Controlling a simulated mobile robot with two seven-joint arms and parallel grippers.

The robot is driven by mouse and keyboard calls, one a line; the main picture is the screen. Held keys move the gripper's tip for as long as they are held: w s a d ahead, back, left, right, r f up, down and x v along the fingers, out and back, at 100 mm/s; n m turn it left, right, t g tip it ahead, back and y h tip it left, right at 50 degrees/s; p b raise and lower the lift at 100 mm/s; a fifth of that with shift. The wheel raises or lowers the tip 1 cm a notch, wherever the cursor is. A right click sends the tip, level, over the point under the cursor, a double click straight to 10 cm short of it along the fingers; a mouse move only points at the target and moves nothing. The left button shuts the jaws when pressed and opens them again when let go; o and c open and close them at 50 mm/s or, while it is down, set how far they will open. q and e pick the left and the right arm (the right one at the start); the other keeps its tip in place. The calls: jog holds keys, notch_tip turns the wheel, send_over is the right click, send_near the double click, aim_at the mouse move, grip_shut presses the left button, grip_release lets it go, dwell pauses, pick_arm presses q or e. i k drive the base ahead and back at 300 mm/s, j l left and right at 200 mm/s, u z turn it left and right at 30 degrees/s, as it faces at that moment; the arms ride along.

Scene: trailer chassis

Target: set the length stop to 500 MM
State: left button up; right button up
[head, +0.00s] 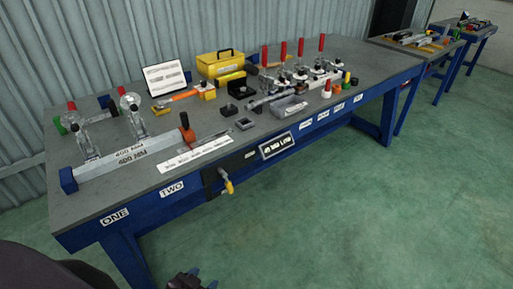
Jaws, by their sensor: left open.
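A white strip with dark markings (195,154) lies in front of that end. My left gripper (186,281) shows at the bottom edge, partly cut off, open, in front of and below the bench, apart from everything on it. My right gripper is not in view.
Clear clamps stand behind the bar. A yellow toolbox (220,64), a white sign (166,78) and several red-handled clamps (300,48) fill the back. The green floor (330,225) before the bench is clear.

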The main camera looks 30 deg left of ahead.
aim_at(188, 135)
jog(key=u, duration=1.05)
